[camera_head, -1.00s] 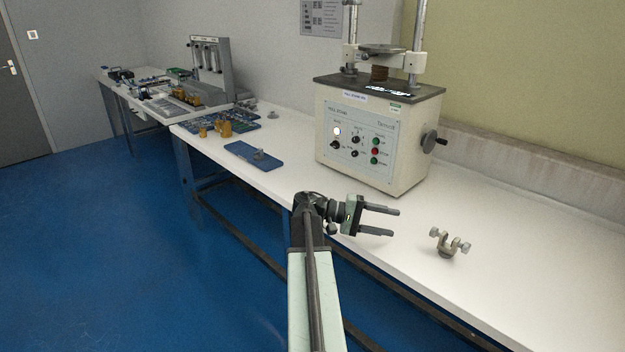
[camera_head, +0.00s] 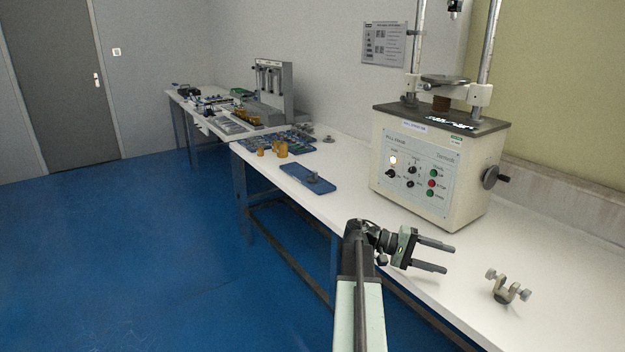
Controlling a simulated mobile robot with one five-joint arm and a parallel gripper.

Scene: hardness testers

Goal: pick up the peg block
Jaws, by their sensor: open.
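A small metal piece with a knob on each side (camera_head: 507,287) stands on the white bench at the lower right; it may be the peg block, but I cannot tell for certain. My gripper (camera_head: 449,258) is open and empty, over the bench's front part. It lies left of the metal piece and apart from it, with its two dark fingers pointing right. A small grey piece (camera_head: 313,177) also sits on a blue mat (camera_head: 296,173) farther back, left of my gripper.
A large cream tester (camera_head: 420,165) with a control panel stands on the bench (camera_head: 345,205) behind my gripper. Brass-coloured pieces (camera_head: 283,150) and a blue tray of parts (camera_head: 290,138) lie farther back. The bench around the knobbed piece is clear. Blue floor (camera_head: 150,250) is open at left.

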